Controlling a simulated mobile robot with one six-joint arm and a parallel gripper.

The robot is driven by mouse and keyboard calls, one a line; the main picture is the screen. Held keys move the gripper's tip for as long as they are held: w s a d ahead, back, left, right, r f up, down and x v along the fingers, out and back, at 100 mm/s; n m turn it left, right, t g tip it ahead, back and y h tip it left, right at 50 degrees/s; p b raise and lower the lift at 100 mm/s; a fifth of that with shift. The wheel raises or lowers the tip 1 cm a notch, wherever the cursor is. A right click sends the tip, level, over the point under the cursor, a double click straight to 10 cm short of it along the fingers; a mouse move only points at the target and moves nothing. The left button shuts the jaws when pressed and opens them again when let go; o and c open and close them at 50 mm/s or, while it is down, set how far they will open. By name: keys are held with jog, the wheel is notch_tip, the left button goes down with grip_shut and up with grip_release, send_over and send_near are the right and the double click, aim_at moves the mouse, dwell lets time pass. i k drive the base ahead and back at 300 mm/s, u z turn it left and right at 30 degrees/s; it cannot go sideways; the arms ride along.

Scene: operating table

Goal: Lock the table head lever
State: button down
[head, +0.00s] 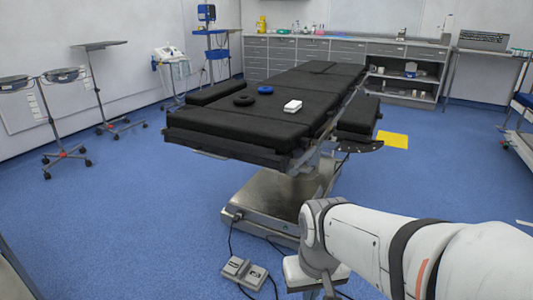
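The operating table (225,133) has black padded sections on a metal column and base (258,207). Its near end faces me. A short pale bar (210,154) shows under the left of that end; I cannot tell whether it is the head lever. No lever is clearly recognisable. My white and grey arm enters from the lower right and bends down at the bottom edge. My gripper is not in view.
A foot pedal (245,272) with a cable lies on the blue floor before the base. A black side board (358,146) juts out right of the table. Wheeled stands (62,128) are at left; floor between is clear.

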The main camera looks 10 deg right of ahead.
aim_at(302, 168)
jog(key=z, duration=0.05)
jog(key=i, duration=1.05)
